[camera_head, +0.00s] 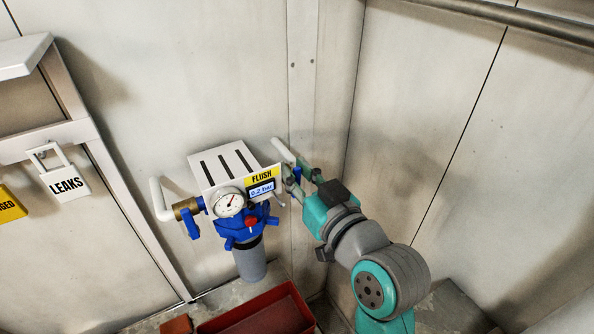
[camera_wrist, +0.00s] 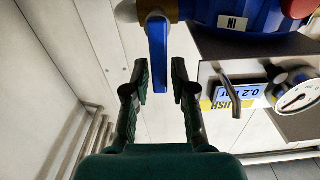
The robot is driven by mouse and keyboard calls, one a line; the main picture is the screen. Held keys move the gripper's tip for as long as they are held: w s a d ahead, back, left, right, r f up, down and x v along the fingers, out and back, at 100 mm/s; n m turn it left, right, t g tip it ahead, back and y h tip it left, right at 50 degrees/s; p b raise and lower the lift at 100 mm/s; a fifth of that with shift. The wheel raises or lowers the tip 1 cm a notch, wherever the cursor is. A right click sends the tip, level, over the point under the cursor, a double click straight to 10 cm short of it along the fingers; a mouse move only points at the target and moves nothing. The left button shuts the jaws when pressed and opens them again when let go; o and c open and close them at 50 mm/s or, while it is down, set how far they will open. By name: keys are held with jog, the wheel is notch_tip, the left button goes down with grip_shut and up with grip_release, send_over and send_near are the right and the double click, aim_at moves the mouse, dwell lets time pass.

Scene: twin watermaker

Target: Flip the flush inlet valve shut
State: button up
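The flush inlet valve has a blue lever (camera_wrist: 158,52) beside a white "IN" label, next to a brass fitting (camera_wrist: 142,10). In the wrist view the lever points down the picture, across the line of the fitting. My gripper (camera_wrist: 161,80) is open, with one finger on each side of the lever's free end. Gaps show on both sides, so no grip is visible. In the head view my gripper (camera_head: 299,172) is at the right side of the flush unit (camera_head: 226,165), and the inlet lever (camera_head: 297,175) shows as a small blue piece between the fingers.
A gauge (camera_head: 229,202), a "0.2 bar" display (camera_head: 262,189) and a small metal lever (camera_wrist: 231,92) are close to my gripper. A second blue lever (camera_head: 190,223) is on the unit's left. A red tray (camera_head: 262,312) lies below. Wall panels stand close on the right.

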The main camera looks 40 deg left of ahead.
jog(key=shift+a, duration=0.1)
grip_shut()
jog(key=shift+s, duration=0.1)
jog(key=shift+n, duration=0.4)
grip_release()
